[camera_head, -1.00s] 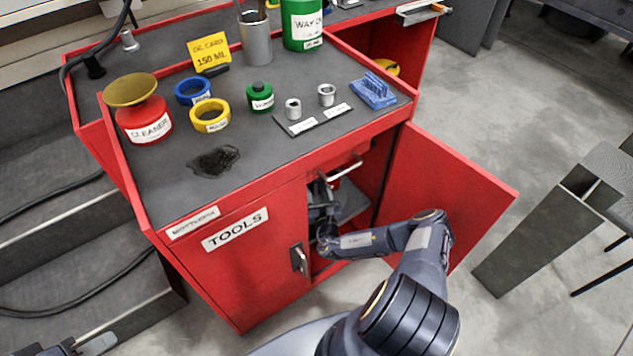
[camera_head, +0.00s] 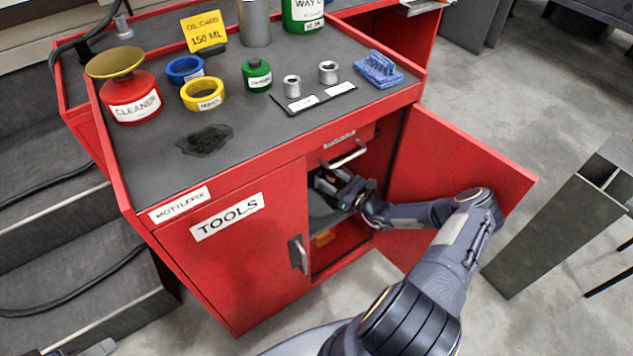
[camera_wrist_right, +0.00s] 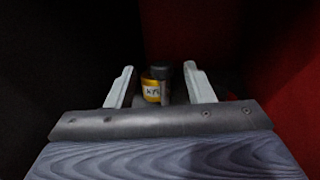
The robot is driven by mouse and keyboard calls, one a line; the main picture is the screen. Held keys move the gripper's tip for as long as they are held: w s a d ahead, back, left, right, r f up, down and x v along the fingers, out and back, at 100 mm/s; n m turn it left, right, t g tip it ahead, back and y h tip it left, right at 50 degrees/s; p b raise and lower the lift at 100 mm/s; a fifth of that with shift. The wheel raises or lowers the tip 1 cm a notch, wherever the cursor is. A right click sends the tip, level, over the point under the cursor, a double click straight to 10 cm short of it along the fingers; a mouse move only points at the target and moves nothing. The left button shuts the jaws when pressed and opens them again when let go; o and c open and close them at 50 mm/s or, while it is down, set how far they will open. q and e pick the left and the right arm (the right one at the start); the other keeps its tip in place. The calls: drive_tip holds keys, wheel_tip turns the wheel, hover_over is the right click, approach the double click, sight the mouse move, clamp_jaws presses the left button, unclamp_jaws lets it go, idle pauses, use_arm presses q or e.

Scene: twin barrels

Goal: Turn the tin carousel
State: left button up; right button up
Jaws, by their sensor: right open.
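My right gripper (camera_head: 328,188) is inside the open compartment of the red cabinet, below the metal handle. In the right wrist view the right gripper (camera_wrist_right: 158,70) has its two pale fingers apart. A small tin with a yellow label (camera_wrist_right: 151,90) shows between the fingers, and a dark cylinder (camera_wrist_right: 163,74) shows close beside or behind it. I cannot tell if the fingers touch either. A grey surface (camera_head: 322,222) shows under the gripper; whether it is the carousel is unclear. A grey sliver at the lower left edge may be my left gripper (camera_head: 100,348).
The red door (camera_head: 455,165) stands open to the right of my arm. The closed TOOLS door (camera_head: 235,255) bounds the opening on the left. An orange item (camera_head: 323,239) lies low inside. The cabinet top (camera_head: 270,125) holds a cleaner bottle, tape rolls and sockets.

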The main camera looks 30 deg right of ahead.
sight(316, 171)
drive_tip(key=shift+s+d+f+n+g+y, duration=0.35)
drive_tip(key=shift+d+f+n+g+y, duration=0.15)
drive_tip(key=shift+d+f+g, duration=0.25)
drive_tip(key=b+x, duration=0.2)
drive_tip(key=x, duration=0.5)
drive_tip(key=shift+w+a+r, duration=0.1)
drive_tip(key=shift+w+a, duration=0.1)
drive_tip(key=shift+a, duration=0.15)
use_arm(q)
wheel_tip(316, 171, down, 3)
drive_tip(key=shift+r, duration=0.1)
use_arm(e)
clamp_jaws()
